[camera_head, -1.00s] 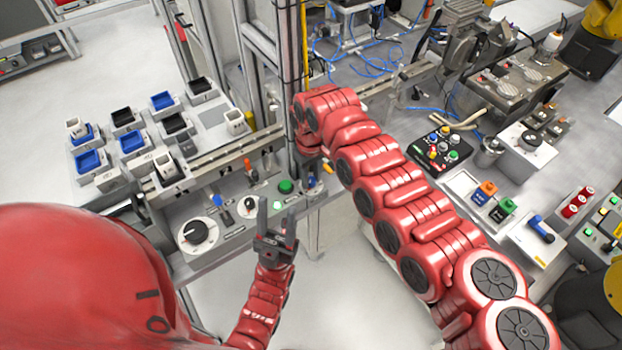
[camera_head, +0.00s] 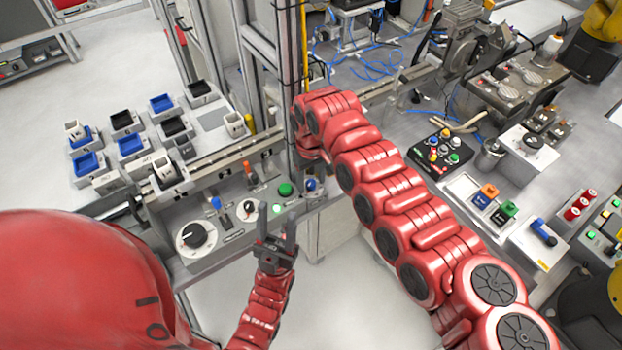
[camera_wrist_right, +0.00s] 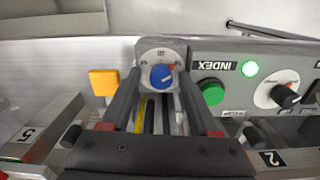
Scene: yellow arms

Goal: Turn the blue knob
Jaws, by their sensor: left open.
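The blue knob (camera_wrist_right: 161,76) is on a light grey plate with a red mark beside it, in the right wrist view. It also shows small in the head view (camera_head: 311,184), at the right end of the control panel. My right gripper (camera_wrist_right: 160,92) is open, with its dark fingers on the left and right of the knob. A gap shows on each side; I cannot tell how far its tips are from the plate. In the head view my arm mostly hides this gripper. My left gripper (camera_head: 277,224) is open and empty, in front of the panel.
The panel has a green button (camera_wrist_right: 212,92), a lit green lamp (camera_wrist_right: 250,68) and a black knob (camera_wrist_right: 285,96) right of the blue knob. A yellow block (camera_wrist_right: 104,82) is on its left. In the head view, a large black dial (camera_head: 197,235) is at the panel's left end.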

